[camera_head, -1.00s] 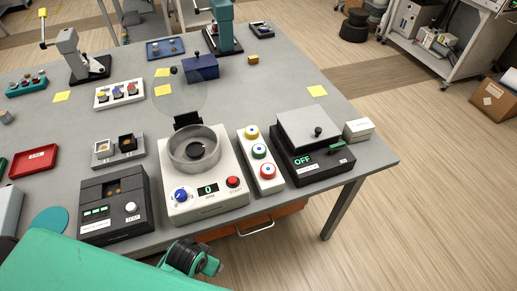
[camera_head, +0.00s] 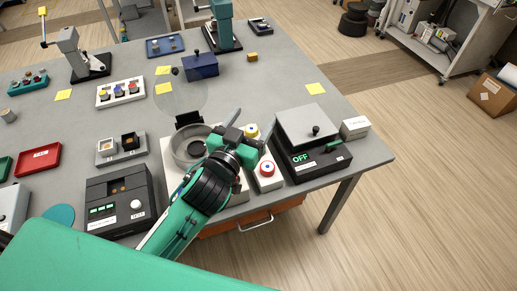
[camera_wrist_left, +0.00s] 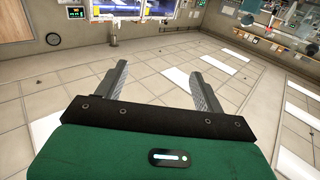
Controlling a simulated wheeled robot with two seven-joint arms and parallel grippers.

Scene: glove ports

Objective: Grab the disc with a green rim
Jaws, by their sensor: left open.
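The disc with a green rim is hidden now behind my left gripper (camera_head: 246,133). It sits in a white holder (camera_head: 276,183) between a yellow-rimmed disc (camera_head: 252,131) and a red-rimmed disc (camera_head: 266,169). My left gripper covers the middle of that holder in the head view; its exact height above it is hard to tell. In the left wrist view its two fingers (camera_wrist_left: 158,72) stand apart with nothing between them; that view faces the room and floor. My right gripper is not in view.
A white device with a round bowl (camera_head: 187,146) stands left of the holder, partly behind my arm. A black scale (camera_head: 318,160) marked OFF stands close on the right. A black box (camera_head: 118,200) stands at the front left.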

